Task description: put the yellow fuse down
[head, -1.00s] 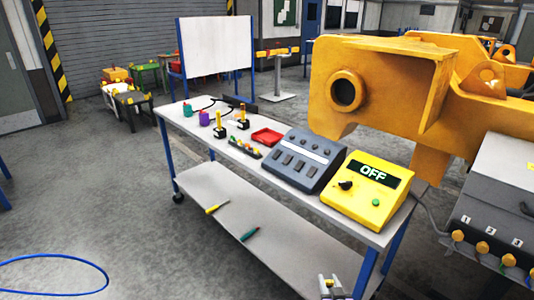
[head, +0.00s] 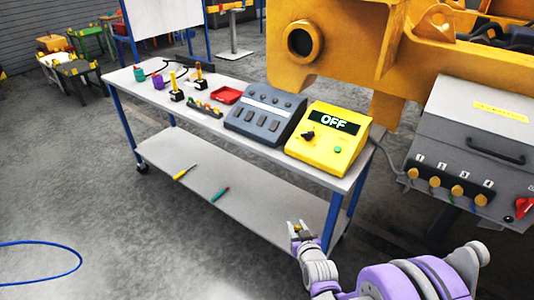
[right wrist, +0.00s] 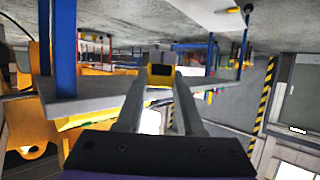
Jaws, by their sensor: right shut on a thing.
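My right gripper (head: 297,230) is in front of the near right end of the workbench, away from the bench top. It also shows in the right wrist view, where its two fingers are closed on the yellow fuse (right wrist: 161,71), a small yellow block with a grey part. In the head view the yellow fuse (head: 299,228) is a tiny spot between the fingertips. It appears held in the air, touching nothing but the fingers. The workbench (head: 228,152) has a light top and a lower shelf. My left gripper is not in view.
On the bench top stand a yellow box (head: 325,140) reading OFF, a grey switch console (head: 263,120), a red tray (head: 226,95) and a small rack (head: 203,110). A grey numbered cabinet (head: 480,135) stands right. The lower shelf (head: 250,197) holds two screwdrivers and much free room.

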